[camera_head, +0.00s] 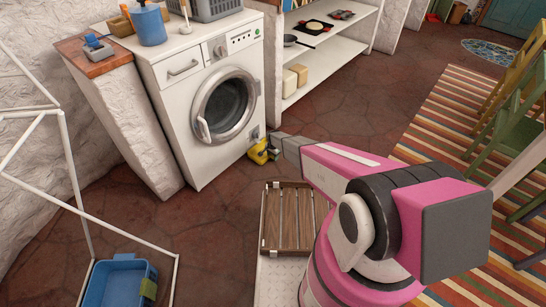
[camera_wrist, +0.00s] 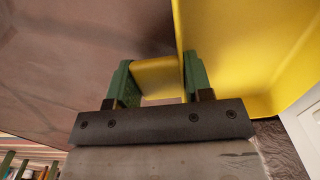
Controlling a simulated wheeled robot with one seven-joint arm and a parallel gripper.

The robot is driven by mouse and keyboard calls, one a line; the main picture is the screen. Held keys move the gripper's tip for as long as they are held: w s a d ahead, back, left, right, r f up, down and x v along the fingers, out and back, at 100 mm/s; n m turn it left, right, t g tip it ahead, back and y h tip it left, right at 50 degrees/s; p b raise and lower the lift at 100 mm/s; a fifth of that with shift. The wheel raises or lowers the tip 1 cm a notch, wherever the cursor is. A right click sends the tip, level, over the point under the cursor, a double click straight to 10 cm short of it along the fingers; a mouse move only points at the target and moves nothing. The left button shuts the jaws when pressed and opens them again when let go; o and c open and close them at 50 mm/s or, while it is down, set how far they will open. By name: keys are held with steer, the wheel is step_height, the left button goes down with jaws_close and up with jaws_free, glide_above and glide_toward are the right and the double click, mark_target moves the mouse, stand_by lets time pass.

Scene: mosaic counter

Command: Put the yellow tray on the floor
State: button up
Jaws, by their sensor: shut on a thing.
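The yellow tray (camera_head: 257,152) is low down by the lower right corner of the washing machine, mostly hidden behind my arm's end in the head view. My gripper (camera_head: 271,149) is at its near side. In the wrist view the tray (camera_wrist: 245,50) fills the upper right, and my gripper (camera_wrist: 158,70) has its two green fingers on either side of a yellow grip of the tray, shut on it. The floor (camera_head: 125,215) is dark reddish stone. I cannot tell whether the tray touches it.
The washing machine (camera_head: 180,95) stands just left of the tray, a white shelf (camera_head: 300,85) behind it. A wooden slatted crate (camera_head: 290,218) is nearer me. A blue tray (camera_head: 115,283) sits at lower left by a white frame (camera_head: 70,165). A striped rug (camera_head: 440,130) lies right.

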steer(key=o, duration=1.1)
steer(key=shift+f, duration=0.1)
steer(key=shift+o, duration=0.2)
steer(key=shift+r, duration=0.8)
step_height(320, 180, up, 11)
steer(key=s+d+r+n, duration=0.2)
steer(key=s+d+r, duration=0.5)
steer(key=s+r, duration=0.4)
steer(key=s+d+r+n, duration=0.3)
steer(key=s+d+r, duration=0.5)
steer(key=r, duration=0.8)
steer(key=s+d+r+n, duration=0.2)
steer(key=s+d+r, duration=0.6)
steer(key=s+r, duration=0.6)
steer(key=shift+s+d+n, duration=0.25)
steer(key=shift+s+n, duration=0.05)
steer(key=shift+s, duration=0.2)
steer(key=shift+f, duration=0.1)
